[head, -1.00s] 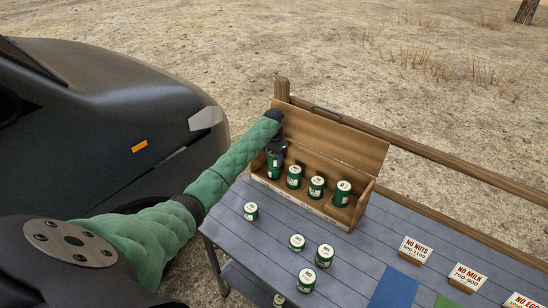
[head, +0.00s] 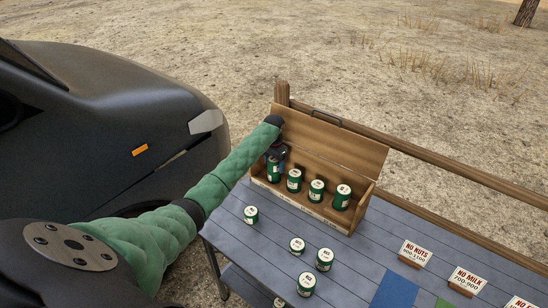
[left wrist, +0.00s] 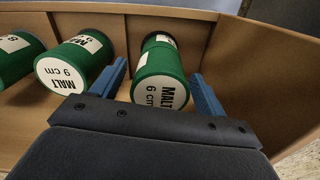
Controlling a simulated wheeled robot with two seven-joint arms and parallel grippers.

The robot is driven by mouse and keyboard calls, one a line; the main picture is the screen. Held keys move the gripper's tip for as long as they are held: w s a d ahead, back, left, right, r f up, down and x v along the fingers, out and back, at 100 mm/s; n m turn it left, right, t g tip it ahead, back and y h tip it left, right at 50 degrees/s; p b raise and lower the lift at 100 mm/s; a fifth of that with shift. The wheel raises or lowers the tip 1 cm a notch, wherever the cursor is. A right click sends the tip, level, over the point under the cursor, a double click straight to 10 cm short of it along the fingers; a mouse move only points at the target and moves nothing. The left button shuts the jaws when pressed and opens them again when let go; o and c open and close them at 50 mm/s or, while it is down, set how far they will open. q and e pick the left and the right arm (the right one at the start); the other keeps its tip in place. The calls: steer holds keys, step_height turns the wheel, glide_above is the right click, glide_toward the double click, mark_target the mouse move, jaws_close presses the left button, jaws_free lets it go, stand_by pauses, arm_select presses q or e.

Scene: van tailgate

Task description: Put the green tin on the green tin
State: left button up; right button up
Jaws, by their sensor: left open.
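My left gripper (head: 275,155) is inside the open wooden box, at its left end. In the left wrist view its two blue fingers (left wrist: 162,88) are open on either side of a green tin (left wrist: 165,70), marked MALT 6 cm on its white lid. More green with a white label (left wrist: 157,41) shows beyond a seam below it, so it appears to stand on another green tin. In the head view this tin (head: 273,172) is partly covered by the gripper. A green tin marked MALT 9 cm (left wrist: 75,60) stands beside it. My right gripper is out of view.
The box (head: 310,207) also holds green tins (head: 316,190) in a row to the right. Several green tins (head: 324,258) stand on the grey slatted table (head: 270,250). Signs (head: 415,252) and a blue mat (head: 392,291) are at the right. The dark van (head: 110,120) is at the left.

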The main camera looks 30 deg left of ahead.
mark_target(274, 159)
arm_select(q)
steer(key=shift+r, duration=0.4)
step_height(274, 159, up, 2)
steer(key=shift+r+b, duration=0.25)
steer(key=shift+b, duration=0.55)
step_height(274, 159, up, 7)
steer(key=b, duration=0.2)
steer(key=shift+r+b, duration=0.1)
steer(key=shift+b, duration=0.25)
steer(key=shift+r, duration=0.8)
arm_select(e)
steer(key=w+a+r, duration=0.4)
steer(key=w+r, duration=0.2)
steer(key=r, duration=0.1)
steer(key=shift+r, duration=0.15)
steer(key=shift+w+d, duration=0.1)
